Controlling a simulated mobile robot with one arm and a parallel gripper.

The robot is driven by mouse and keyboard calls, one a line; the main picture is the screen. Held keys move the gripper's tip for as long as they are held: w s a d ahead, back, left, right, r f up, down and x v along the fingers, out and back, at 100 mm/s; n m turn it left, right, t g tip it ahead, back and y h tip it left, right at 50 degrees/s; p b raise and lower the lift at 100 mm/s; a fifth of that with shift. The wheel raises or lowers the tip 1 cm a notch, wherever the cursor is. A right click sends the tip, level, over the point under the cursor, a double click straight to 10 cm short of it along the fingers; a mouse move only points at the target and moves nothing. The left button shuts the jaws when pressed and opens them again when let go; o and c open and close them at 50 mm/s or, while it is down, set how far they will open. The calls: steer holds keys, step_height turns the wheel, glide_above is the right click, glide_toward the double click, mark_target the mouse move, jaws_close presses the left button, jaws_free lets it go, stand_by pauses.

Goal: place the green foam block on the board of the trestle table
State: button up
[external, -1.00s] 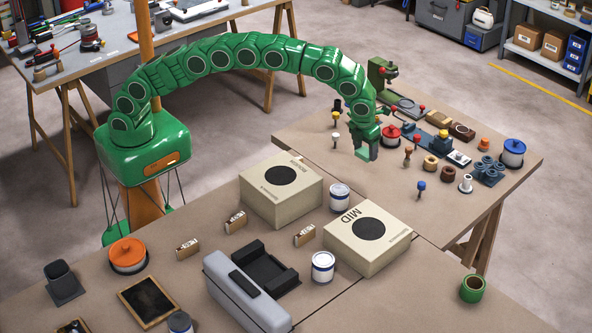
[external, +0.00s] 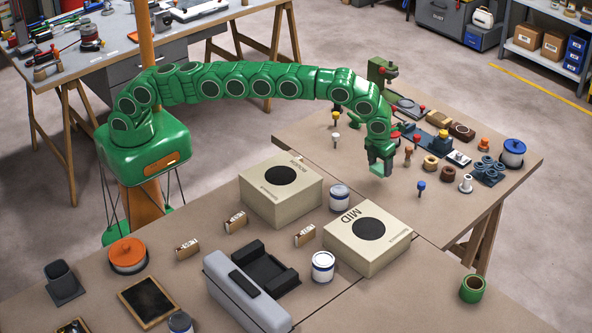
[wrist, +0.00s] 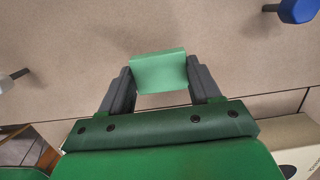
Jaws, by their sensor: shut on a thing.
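My gripper (wrist: 160,85) is shut on the green foam block (wrist: 158,70), which sits between the two dark jaws in the wrist view. In the external view my gripper (external: 381,160) points down over the brown board (external: 360,182) of the trestle table at the right. The block is small and partly hidden by the jaws there. Bare board shows around the block in the wrist view. I cannot tell whether the block touches the board or hangs just above it.
A blue-topped peg (external: 421,187) stands right of my gripper and also shows in the wrist view (wrist: 298,10). A white-topped peg (external: 336,140) stands to the left. Several pegs, rings and a blue-lidded tin (external: 512,153) crowd the right. A MID box (external: 368,238) stands nearer the camera.

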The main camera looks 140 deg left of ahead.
mark_target(381, 168)
steer(key=shift+w+a+f, duration=0.15)
steer(key=shift+w+f, duration=0.1)
steer(key=shift+f, duration=0.3)
steer(key=shift+f, duration=1.4)
steer(key=shift+f, duration=0.1)
steer(key=o, duration=1)
steer(key=r, duration=0.4)
steer(key=d+r, duration=0.1)
steer(key=r, duration=0.7)
steer(key=shift+d, duration=0.35)
